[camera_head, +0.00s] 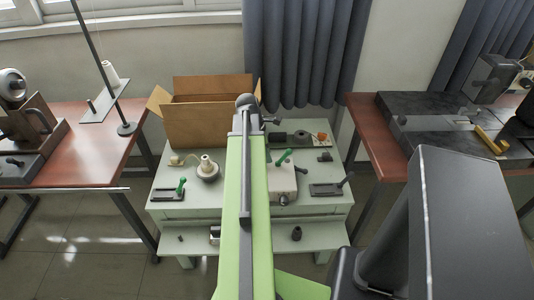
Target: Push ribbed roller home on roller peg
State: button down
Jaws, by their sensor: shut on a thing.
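My green arm reaches forward over the pale green bench (330,212), ending in a dark rounded joint near the cardboard box. My gripper's fingers do not show; the arm hides that area. I cannot identify the ribbed roller or the roller peg with certainty. A small dark ribbed-looking piece (297,233) stands on the lower front shelf, right of the arm. A dark cylinder (280,137) lies on a plate at the bench's back right. A black and white part (214,234) shows partly at the arm's left edge.
An open cardboard box (195,125) stands at the bench's back left. Red-brown tables (95,170) flank the bench. Tiled floor (75,265) is clear at front left.

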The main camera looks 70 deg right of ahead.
jog(key=shift+f+b, duration=0.55)
jog(key=c, duration=0.9)
grip_release()
jog(key=shift+r, duration=0.1)
jog(key=shift+r, duration=0.1)
jog(key=p+v, duration=1.7)
jog(key=shift+a, duration=0.1)
